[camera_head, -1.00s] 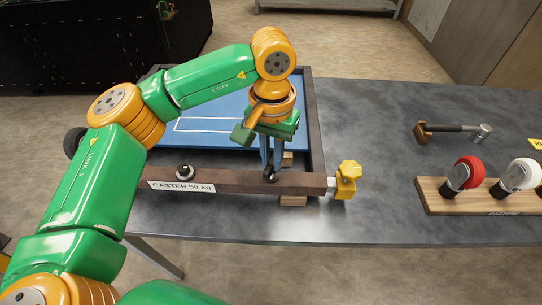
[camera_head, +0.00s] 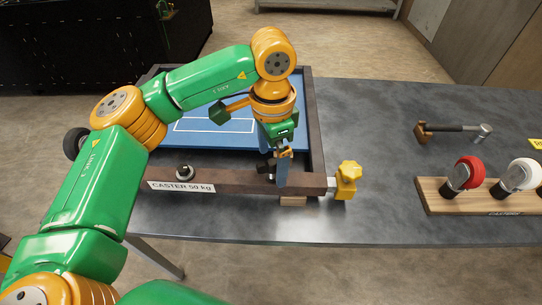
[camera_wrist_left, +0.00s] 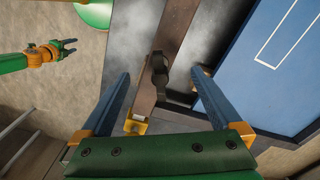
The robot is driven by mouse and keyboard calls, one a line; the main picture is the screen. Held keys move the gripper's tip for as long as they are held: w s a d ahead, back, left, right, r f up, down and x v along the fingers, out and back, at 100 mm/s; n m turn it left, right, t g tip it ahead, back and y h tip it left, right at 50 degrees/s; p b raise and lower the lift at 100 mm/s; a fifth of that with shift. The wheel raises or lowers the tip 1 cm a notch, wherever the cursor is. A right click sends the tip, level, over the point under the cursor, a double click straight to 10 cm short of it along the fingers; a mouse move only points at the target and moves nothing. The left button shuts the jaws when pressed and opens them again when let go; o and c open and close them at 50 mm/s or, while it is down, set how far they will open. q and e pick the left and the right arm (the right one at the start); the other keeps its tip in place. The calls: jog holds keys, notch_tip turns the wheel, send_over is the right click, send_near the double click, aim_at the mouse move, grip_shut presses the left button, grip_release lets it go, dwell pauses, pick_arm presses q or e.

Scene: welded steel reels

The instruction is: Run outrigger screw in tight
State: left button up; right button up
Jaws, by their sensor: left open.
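A dark screw with a handle (camera_head: 265,169) stands on the near brown beam (camera_head: 232,182) of the blue-topped frame. It also shows in the left wrist view (camera_wrist_left: 160,75), between the spread fingers and apart from both. My left gripper (camera_head: 282,170) is open above the beam, fingers pointing down. The open fingers also show in the left wrist view (camera_wrist_left: 160,85). In the head view a finger partly hides the screw's right side. I cannot tell how deep the screw sits. A gripper, seemingly my right one (camera_wrist_left: 68,46), shows small in the left wrist view.
A yellow star knob (camera_head: 349,169) sits at the beam's right end. A second dark fitting (camera_head: 185,171) stands further left. A hammer (camera_head: 452,129) and a wooden board (camera_head: 433,197) with red and white casters lie at the right. The tabletop between is clear.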

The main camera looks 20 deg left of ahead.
aim_at(272, 159)
pick_arm(q)
jog(key=shift+r+p, duration=3.15)
jog(key=shift+r, duration=0.5)
jog(key=shift+f, duration=0.15)
